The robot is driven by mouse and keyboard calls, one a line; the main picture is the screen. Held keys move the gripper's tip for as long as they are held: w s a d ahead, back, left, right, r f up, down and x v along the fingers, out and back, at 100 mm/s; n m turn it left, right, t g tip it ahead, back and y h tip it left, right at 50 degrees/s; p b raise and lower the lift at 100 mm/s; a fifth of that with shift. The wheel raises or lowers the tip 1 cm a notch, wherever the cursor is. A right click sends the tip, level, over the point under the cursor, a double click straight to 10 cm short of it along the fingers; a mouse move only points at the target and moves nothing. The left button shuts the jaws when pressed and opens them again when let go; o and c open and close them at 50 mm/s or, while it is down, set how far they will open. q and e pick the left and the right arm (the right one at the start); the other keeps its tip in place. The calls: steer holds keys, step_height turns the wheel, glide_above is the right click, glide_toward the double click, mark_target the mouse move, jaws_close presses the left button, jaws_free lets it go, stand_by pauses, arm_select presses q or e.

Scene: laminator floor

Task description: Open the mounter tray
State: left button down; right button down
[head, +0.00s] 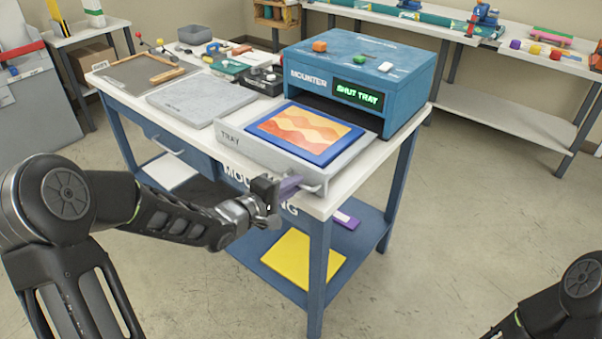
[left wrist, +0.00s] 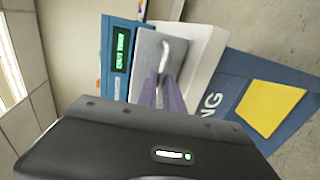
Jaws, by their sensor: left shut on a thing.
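The blue mounter (head: 360,75) stands on the white-topped bench, and its green display (head: 358,95) reads "SHUT TRAY". Its grey tray (head: 232,137) sticks out of the front slot. A blue board with an orange and yellow wavy picture (head: 305,131) lies on the tray. The light handle (head: 313,188) is on the tray's front face. My left gripper (head: 291,186) is at this handle, its purple fingers shut on it. The left wrist view shows the handle (left wrist: 164,55) at the fingertips (left wrist: 168,88). My right gripper is out of view; only part of that arm shows.
A grey slab (head: 200,100) lies left of the tray on the bench (head: 130,98). Small tools and a black box (head: 262,80) sit behind it. A yellow sheet (head: 303,259) lies on the lower shelf. The floor right of the bench is clear.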

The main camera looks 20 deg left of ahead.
arm_select(q)
steer(key=shift+s+a, duration=0.25)
steer(key=shift+s, duration=0.3)
steer(key=c, duration=1.5)
jaws_free()
steer(key=v, duration=0.7)
steer(key=shift+s+a+p, duration=0.1)
steer(key=shift+s+p, duration=0.25)
